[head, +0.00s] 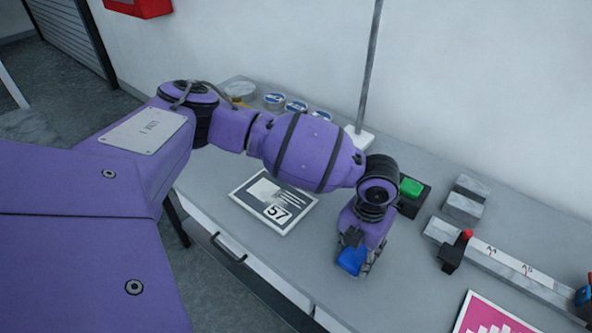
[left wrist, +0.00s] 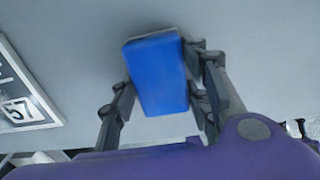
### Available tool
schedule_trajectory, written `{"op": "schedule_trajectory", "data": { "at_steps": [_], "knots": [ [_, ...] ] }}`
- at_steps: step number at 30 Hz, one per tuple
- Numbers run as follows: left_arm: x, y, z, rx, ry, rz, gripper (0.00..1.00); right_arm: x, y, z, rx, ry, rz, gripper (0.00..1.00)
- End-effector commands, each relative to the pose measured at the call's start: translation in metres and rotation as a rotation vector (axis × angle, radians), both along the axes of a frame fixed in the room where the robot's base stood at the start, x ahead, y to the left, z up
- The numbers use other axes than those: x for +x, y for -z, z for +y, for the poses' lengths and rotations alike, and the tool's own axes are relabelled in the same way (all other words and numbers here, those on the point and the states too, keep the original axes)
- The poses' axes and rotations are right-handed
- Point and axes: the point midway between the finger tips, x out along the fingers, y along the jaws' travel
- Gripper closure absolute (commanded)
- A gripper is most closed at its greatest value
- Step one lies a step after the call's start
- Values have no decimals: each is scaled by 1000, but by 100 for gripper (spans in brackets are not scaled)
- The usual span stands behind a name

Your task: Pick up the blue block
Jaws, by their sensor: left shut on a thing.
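The blue block (head: 352,261) shows in the head view at the end of my left arm, over the grey table near its front edge. In the left wrist view the blue block (left wrist: 157,73) sits between the dark fingers of my left gripper (left wrist: 163,95). My left gripper (head: 355,259) is shut on the block. From these views I cannot tell how far the block is above the table. Part of the block is hidden by the fingers in the head view. My right gripper is not in view.
A framed card marked 57 (head: 274,202) lies left of the gripper. A green block (head: 411,188) on a dark base, a grey block (head: 466,199), a long rail (head: 505,268) and a pink sheet (head: 490,317) lie to the right. A pole (head: 369,70) and round tins (head: 297,106) stand behind.

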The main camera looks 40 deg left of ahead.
Motion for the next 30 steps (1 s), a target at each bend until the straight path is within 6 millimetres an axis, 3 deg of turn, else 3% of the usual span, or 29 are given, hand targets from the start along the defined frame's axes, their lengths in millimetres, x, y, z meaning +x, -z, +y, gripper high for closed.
{"op": "schedule_trajectory", "data": {
  "at_steps": [7,13,21,30],
  "knots": [
    [2,-9,-1,-1,1,-4,84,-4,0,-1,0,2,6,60],
    [3,-35,-1,-1,1,-7,84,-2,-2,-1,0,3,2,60],
    [-47,-94,-6,-2,5,-7,84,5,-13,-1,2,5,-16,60],
    [-116,-120,-13,-1,4,0,84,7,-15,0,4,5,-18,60]
  ]
}}
